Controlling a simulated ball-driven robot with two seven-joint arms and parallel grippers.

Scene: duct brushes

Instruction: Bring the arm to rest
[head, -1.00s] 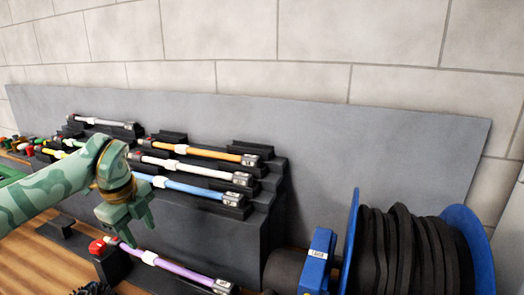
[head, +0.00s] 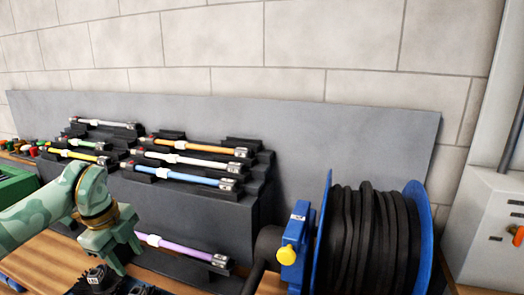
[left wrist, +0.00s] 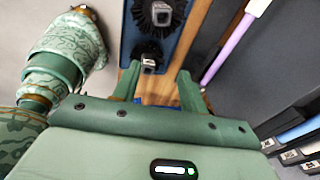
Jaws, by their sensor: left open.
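My left gripper (head: 122,258) is open and empty at the lower left of the head view. In the left wrist view its two fingers (left wrist: 157,88) are spread, with bare wood between and beyond them. The purple rod (head: 185,248) lies in its black holder to the right of the gripper, and my gripper hides its left end in the head view. It also shows at the upper right of the left wrist view (left wrist: 228,48), apart from the fingers. My right gripper is not in view.
A stepped black rack holds blue (head: 190,177), white (head: 185,160), orange (head: 205,148) and other rods. Black brushes stand in a blue tray (left wrist: 188,25) just ahead of my left gripper. A blue hose reel (head: 420,235) stands right, a grey cabinet (head: 485,215) at far right.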

